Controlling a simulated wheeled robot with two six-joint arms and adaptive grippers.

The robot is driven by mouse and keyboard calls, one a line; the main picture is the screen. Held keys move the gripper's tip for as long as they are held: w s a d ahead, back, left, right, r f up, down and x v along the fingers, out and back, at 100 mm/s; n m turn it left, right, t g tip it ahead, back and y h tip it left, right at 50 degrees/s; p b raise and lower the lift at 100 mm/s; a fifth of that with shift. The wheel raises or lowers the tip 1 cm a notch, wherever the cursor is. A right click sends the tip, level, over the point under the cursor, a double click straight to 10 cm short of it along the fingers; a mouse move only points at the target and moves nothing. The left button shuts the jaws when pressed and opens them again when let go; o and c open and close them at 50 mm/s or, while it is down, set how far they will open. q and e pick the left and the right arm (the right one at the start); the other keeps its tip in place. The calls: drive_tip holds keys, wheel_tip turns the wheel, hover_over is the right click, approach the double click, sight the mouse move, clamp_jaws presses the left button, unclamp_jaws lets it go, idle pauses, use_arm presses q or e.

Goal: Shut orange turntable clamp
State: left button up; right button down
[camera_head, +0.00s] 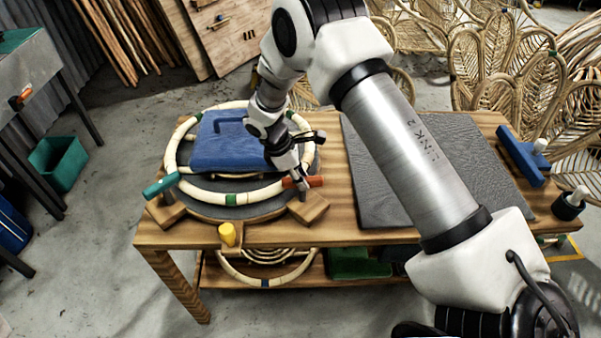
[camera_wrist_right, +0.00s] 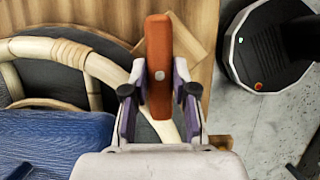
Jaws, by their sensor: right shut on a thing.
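The orange clamp (camera_head: 302,182) is a short bar at the front right of the round grey turntable (camera_head: 240,212). In the right wrist view the orange clamp (camera_wrist_right: 158,62) stands between the fingers, with a round pivot on it and the pale rattan hoop passing by it. My right gripper (camera_head: 300,182) is shut on the clamp; its purple-lined fingers (camera_wrist_right: 159,100) flank the bar. The rattan hoop (camera_head: 262,192) lies on the turntable with green bands on it. A teal clamp (camera_head: 161,186) sits at the front left. My left gripper is out of view.
A blue cushion (camera_head: 222,143) lies inside the hoop, beside my right wrist. A yellow knob (camera_head: 227,234) is at the table's front edge. A grey mat (camera_head: 372,205) covers the right part of the wooden table. A blue tool (camera_head: 520,155) and dark cup (camera_head: 568,206) are at far right.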

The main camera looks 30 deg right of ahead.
drive_tip(key=m, duration=0.2)
drive_tip(key=m+g+y, duration=0.1)
drive_tip(key=m, duration=0.1)
drive_tip(key=shift+d+f+m+p, duration=0.1)
drive_tip(key=shift+f+m+p, duration=0.05)
drive_tip(key=shift+m+p, duration=0.2)
drive_tip(key=m+y, duration=0.1)
drive_tip(key=m, duration=0.1)
drive_tip(key=m+g, duration=0.1)
drive_tip(key=m, duration=0.1)
drive_tip(key=shift+d+m+y, duration=0.1)
drive_tip(key=shift+m+y, duration=0.15)
drive_tip(key=shift+y, duration=0.15)
drive_tip(key=c, duration=1)
unclamp_jaws()
drive_tip(key=shift+o, duration=0.4)
drive_tip(key=shift+d+p, duration=0.1)
drive_tip(key=shift+p, duration=0.2)
drive_tip(key=v, duration=1.2)
drive_tip(key=shift+w, duration=0.2)
drive_tip(key=shift+f, duration=0.1)
